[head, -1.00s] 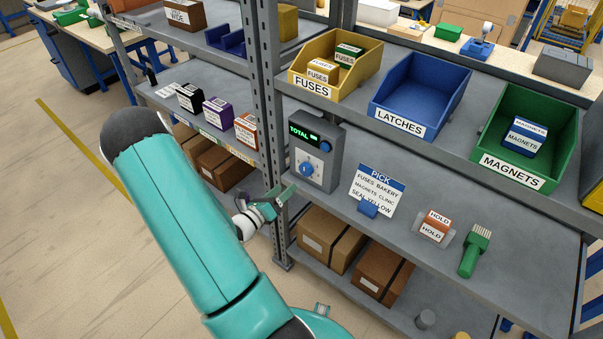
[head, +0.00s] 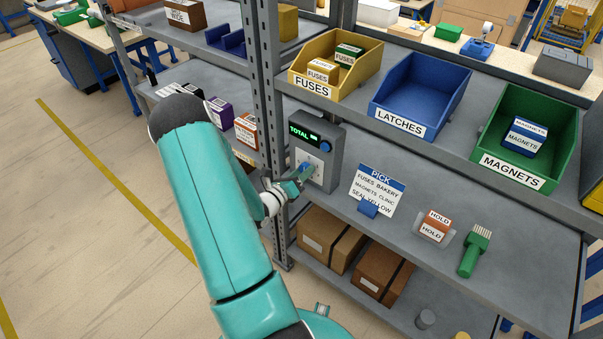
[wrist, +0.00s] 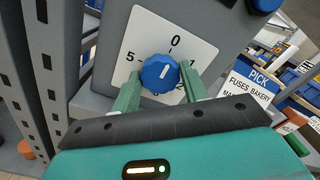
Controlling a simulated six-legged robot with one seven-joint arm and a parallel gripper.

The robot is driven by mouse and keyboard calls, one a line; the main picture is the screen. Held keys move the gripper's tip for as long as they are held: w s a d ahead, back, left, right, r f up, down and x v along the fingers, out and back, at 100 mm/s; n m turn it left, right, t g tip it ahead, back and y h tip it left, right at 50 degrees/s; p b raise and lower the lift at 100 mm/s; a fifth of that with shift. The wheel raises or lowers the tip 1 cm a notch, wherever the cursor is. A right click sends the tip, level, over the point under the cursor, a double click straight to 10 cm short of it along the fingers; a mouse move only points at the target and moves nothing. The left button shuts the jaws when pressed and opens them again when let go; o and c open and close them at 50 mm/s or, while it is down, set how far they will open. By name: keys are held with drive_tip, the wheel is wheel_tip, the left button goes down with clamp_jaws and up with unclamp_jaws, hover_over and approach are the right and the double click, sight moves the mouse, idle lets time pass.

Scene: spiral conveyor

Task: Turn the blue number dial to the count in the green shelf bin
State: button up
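The blue number dial (wrist: 160,74) sits on a white plate (wrist: 148,42) with 0 at the top, 1 to the right, 2 at lower right and 5 at left. Its white mark points up and slightly right, near 0. My gripper (wrist: 161,82) has one green finger on each side of the dial. It looks open, with small gaps; contact is unclear. In the head view my gripper (head: 301,176) is at the front of the grey counter box (head: 325,140) and partly hides the dial. The green bin (head: 488,160) holds a blue and white MAGNETS box (head: 525,136).
A blue knob (head: 325,146) sits beside the TOTAL display. A PICK card (head: 378,190) stands right of the box. A metal rack post (head: 268,120) is close on the left. The yellow FUSES bin (head: 325,92) holds boxes; the blue LATCHES bin (head: 400,126) is empty.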

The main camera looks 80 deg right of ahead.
drive_tip(key=c, duration=0.5)
drive_tip(key=shift+o, duration=0.2)
drive_tip(key=shift+m, duration=0.5)
drive_tip(key=m, duration=0.9)
drive_tip(key=shift+m, duration=0.4)
drive_tip(key=o, duration=1)
drive_tip(key=shift+c, duration=0.2)
drive_tip(key=shift+a, duration=0.1)
